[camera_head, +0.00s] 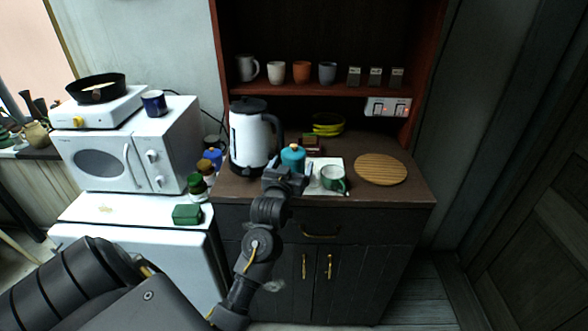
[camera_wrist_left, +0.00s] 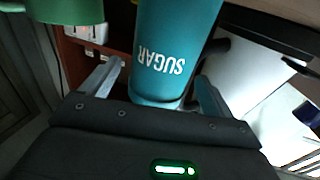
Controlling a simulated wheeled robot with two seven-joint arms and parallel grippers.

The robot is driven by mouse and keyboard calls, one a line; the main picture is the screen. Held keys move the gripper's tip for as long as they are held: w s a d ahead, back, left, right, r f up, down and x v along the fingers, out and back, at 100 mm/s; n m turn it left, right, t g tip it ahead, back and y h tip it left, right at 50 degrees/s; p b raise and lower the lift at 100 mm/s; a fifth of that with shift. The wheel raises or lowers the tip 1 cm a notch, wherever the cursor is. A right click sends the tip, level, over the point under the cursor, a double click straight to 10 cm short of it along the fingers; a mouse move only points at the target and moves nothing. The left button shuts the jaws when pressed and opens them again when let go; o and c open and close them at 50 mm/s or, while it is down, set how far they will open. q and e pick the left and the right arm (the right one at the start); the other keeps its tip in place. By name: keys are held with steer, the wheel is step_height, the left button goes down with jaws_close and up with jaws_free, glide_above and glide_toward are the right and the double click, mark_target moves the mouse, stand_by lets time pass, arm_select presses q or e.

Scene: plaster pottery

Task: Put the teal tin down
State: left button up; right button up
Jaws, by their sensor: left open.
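The teal tin (camera_head: 292,157) is upright at the front of the dark cabinet top, between the white kettle and the green mug. Its lower part is hidden behind my left gripper (camera_head: 288,172) in the head view. In the left wrist view the tin (camera_wrist_left: 170,45) shows the word SUGAR upside down. My left gripper (camera_wrist_left: 159,78) is open, with one finger on each side of the tin. A gap shows between the tin and the left-hand finger. The tin's contact with the cabinet top is hidden. My right gripper is not in view.
The white kettle (camera_head: 250,140) stands close left of the tin. A green mug (camera_head: 333,179) stands close right, with a round wooden board (camera_head: 380,169) beyond it. A shelf with several cups (camera_head: 302,72) is above. Bare cabinet top shows at the front right.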

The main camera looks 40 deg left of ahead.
arm_select(q)
steer(key=shift+x, duration=1.05)
steer(key=shift+s+d, duration=0.1)
steer(key=c, duration=1)
steer(key=shift+c, duration=1)
